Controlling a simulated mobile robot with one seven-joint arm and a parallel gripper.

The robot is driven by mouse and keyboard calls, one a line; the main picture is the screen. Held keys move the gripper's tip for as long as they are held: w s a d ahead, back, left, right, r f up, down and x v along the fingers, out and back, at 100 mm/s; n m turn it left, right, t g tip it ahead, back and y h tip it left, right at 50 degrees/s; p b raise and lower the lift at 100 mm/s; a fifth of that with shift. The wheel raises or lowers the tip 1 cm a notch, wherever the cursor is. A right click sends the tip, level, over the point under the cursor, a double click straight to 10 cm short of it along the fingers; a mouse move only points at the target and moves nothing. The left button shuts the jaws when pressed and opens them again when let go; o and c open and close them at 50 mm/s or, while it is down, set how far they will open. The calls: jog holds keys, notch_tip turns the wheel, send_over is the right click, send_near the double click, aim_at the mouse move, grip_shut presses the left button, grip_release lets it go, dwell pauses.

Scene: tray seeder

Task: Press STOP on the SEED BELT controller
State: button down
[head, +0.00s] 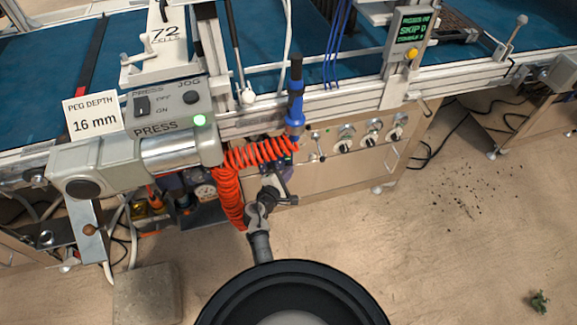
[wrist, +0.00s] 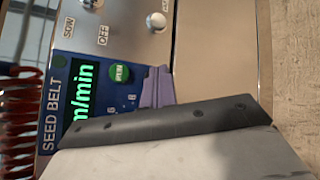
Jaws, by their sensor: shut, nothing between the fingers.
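The SEED BELT controller (wrist: 62,88) shows in the wrist view as a blue panel, turned on its side, with a lit green display (wrist: 82,92) reading "m/min". A round green button (wrist: 118,73) with a small, hard-to-read label sits beside the display. My gripper (wrist: 155,75) has its purple fingers shut and empty, in front of the panel's edge just right of the green button. I cannot tell whether they touch the panel. No STOP button can be made out; my gripper hides part of the panel. In the head view my gripper (head: 272,188) is low at the bench front, the controller mostly hidden.
An orange coiled hose (head: 232,190) hangs close beside my gripper. The grey press unit (head: 180,152) juts out at left. Several knobs (head: 346,133) sit on the front panel to the right. A stone block (head: 146,295) stands on the floor; floor at right is mostly open.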

jog(key=shift+s+d, duration=0.2)
jog(key=shift+s, duration=0.4)
jog(key=shift+s, duration=0.1)
jog(key=s, duration=0.1)
jog(key=s+d, duration=0.1)
jog(key=s, duration=0.1)
jog(key=s+p, duration=0.1)
jog(key=shift+s+d, duration=0.25)
jog(key=shift+s, duration=0.05)
dwell(0.7)
